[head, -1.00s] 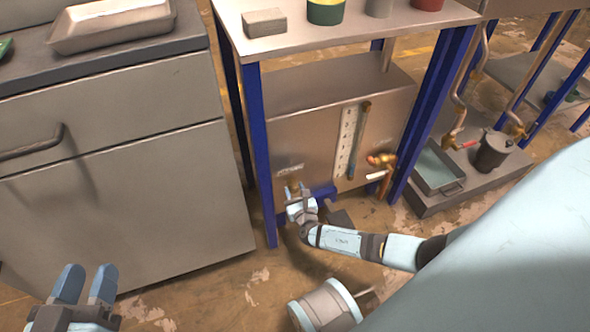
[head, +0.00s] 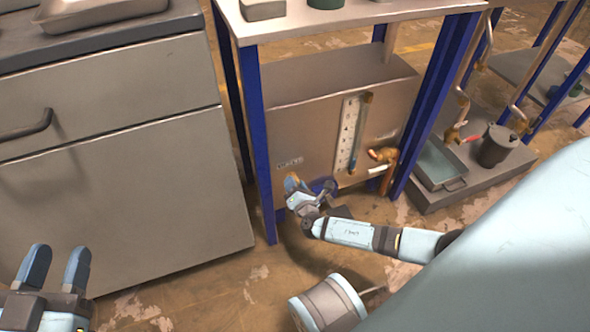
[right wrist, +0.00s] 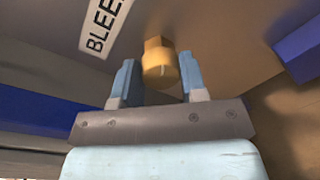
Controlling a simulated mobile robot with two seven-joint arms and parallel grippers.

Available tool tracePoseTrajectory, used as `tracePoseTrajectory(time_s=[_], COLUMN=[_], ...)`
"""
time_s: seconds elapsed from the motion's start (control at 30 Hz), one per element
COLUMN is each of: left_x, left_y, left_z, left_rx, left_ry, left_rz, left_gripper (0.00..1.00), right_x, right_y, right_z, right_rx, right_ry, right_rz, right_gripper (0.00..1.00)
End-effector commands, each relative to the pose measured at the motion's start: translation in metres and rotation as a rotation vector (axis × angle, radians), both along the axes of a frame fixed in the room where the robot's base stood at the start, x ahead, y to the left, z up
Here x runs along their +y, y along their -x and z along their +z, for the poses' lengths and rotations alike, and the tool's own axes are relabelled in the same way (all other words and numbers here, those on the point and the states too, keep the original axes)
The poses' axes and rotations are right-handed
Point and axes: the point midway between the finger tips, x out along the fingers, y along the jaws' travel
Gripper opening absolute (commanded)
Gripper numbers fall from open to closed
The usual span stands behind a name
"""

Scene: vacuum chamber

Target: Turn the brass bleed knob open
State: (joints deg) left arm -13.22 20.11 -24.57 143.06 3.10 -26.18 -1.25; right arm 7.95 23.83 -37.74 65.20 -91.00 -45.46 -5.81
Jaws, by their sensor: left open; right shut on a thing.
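The brass bleed knob (right wrist: 160,68) sits on the underside or face of a metal panel in the right wrist view, beside a white label reading "BLEE" (right wrist: 105,25). My right gripper (right wrist: 158,80) has one finger on each side of it and is shut on it. In the head view the right gripper (head: 297,187) is at the lower left of the steel tank (head: 310,130), below its small label, and mostly hides the knob. A mark on the knob's face points down in the wrist picture. My left gripper (head: 53,268) is open and empty at the lower left.
The tank carries a sight gauge (head: 349,133) and a brass valve (head: 383,155) to the right. Blue table legs (head: 257,150) flank it. A grey cabinet (head: 120,190) stands left. A tray (head: 440,163) and dark pot (head: 496,146) stand right.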

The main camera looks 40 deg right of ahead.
Motion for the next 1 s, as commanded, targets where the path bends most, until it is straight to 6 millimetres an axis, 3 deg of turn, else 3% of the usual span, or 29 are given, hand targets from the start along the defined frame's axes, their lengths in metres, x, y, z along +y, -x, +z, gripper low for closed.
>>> tracePoseTrajectory(time_s=[0.5, 1.0], left_x=[-0.0018, -0.0006], left_y=[-0.0011, -0.0007], left_z=[-0.0007, -0.0025], left_rx=[0.009, 0.009], left_ry=[0.014, 0.003], left_rz=[0.004, 0.002], left_gripper=[0.43, 0.43], right_x=[0.0001, 0.0001], right_y=[0.0014, 0.0017], right_z=[-0.001, -0.0012], right_rx=[-0.099, -0.137], right_ry=[-0.421, -0.58], right_rz=[0.002, 0.001], right_gripper=[0.16, 0.16])
